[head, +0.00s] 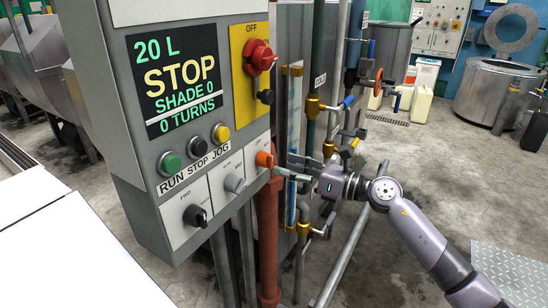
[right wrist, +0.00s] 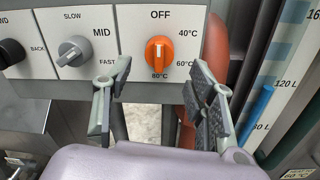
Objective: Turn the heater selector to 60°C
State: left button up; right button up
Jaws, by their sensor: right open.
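The heater selector is an orange knob (head: 264,159) at the lower right of the grey control box. In the right wrist view the knob (right wrist: 160,52) has OFF above it, 40°C and 60°C to its right and 80°C below. A pale vertical mark shows on its face; I cannot tell for sure which end points. My right gripper (head: 286,167) is in front of the knob, coming from the right. In the right wrist view the gripper (right wrist: 158,92) is open and empty, its fingers left and right below the knob, apparently apart from it. My left gripper is out of view.
A grey speed selector (right wrist: 74,50) sits close left of the orange knob. A red pipe (head: 268,220) and a level gauge (right wrist: 265,100) stand close by on the right. A red main switch (head: 260,57) is above. Open floor (head: 400,150) lies to the right.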

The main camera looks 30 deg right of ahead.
aim_at(266, 160)
jog(key=p+x, duration=0.1)
jog(key=x, duration=0.3)
jog(key=shift+w+a, duration=0.2)
jog(key=shift+w, duration=0.05)
jog(key=shift+c, duration=0.5)
jog(key=c, duration=1)
